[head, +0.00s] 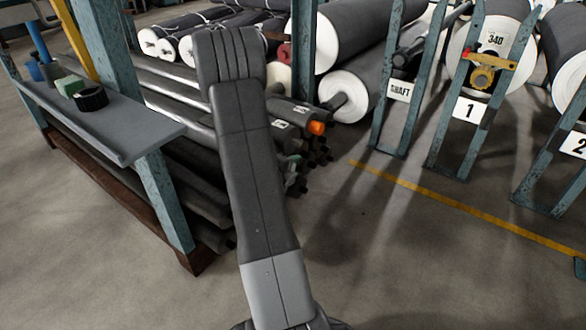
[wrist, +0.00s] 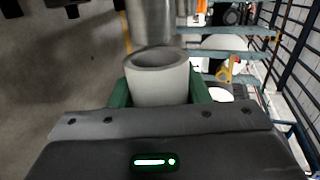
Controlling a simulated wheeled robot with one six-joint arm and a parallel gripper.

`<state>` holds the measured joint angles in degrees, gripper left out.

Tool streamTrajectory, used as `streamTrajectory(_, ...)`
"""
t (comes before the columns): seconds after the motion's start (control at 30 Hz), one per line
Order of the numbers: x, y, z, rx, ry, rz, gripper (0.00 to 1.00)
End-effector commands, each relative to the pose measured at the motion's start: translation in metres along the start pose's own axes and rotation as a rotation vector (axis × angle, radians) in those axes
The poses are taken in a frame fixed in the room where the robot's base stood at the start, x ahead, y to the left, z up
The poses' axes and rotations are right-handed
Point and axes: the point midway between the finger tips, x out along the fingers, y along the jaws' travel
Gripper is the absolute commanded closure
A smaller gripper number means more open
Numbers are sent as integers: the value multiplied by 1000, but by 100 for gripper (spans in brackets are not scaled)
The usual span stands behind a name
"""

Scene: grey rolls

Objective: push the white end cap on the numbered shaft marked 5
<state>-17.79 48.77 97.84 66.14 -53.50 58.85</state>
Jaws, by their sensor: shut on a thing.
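In the wrist view my gripper (wrist: 161,92) has its green fingers shut on the white end cap (wrist: 160,88), a short, pale, hollow cylinder with its open rim facing away from me. Just beyond the rim is a grey metallic cylinder (wrist: 151,22), perhaps a shaft; its marking does not show, and I cannot tell whether the cap touches it. In the head view, several grey shafts (head: 177,91) lie stacked on the rack, some with white labels (head: 280,124) too small to read. My arm hides part of the stack, and my gripper is hidden there.
A shelf (head: 150,136) with a black ring (head: 91,98) and a green block (head: 69,86) stands at left on a blue post. An orange cap (head: 316,128) shows at the shaft ends. Large rolls (head: 345,35) and numbered stands are behind. The floor at lower right is clear.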

Motion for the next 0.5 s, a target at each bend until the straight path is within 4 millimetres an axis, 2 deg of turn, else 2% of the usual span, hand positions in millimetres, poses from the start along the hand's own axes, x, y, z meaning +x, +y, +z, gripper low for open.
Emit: streamTrajectory(0.5, 0, -1, 9, 2, 0, -1, 79)
